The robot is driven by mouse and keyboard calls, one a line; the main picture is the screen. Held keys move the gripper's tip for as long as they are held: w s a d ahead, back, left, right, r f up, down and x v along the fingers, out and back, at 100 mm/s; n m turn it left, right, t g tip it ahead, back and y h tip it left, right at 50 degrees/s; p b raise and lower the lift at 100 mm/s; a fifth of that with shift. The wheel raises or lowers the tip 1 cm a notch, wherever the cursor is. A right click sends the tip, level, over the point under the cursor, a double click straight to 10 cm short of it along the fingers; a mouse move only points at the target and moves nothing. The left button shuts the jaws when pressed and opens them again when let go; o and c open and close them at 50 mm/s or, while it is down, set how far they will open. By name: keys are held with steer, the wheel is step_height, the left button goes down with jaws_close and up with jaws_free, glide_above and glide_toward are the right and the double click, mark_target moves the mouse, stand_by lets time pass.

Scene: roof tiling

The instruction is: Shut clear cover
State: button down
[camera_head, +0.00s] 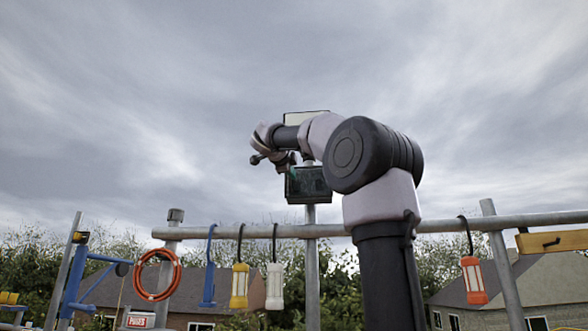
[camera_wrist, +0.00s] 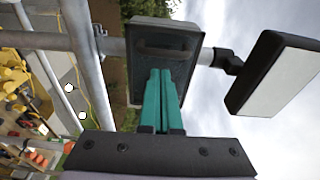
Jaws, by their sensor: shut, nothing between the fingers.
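A dark box (camera_head: 308,186) is fixed to an upright metal post, above the horizontal rail. In the wrist view the box (camera_wrist: 150,32) has a dark rim and a dark, see-through-looking front with a bar-like shape on it. I cannot tell the clear cover apart from this front, or how far it is open. My gripper (camera_wrist: 160,72) is shut and empty, its two teal fingers side by side. The fingertips overlap the box front in the wrist view; touching or apart is unclear. In the head view my gripper (camera_head: 293,168) is by the box's upper left, partly hidden.
A white panel in a black frame (camera_wrist: 278,75) is joined to the post near the box. A metal rail (camera_head: 260,232) runs below, hung with a yellow lantern (camera_head: 239,286), a white lantern (camera_head: 275,287), an orange lantern (camera_head: 473,281) and an orange coil (camera_head: 145,290). Open sky lies above.

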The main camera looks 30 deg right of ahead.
steer(key=shift+w, duration=0.4)
steer(key=shift+w, duration=0.95)
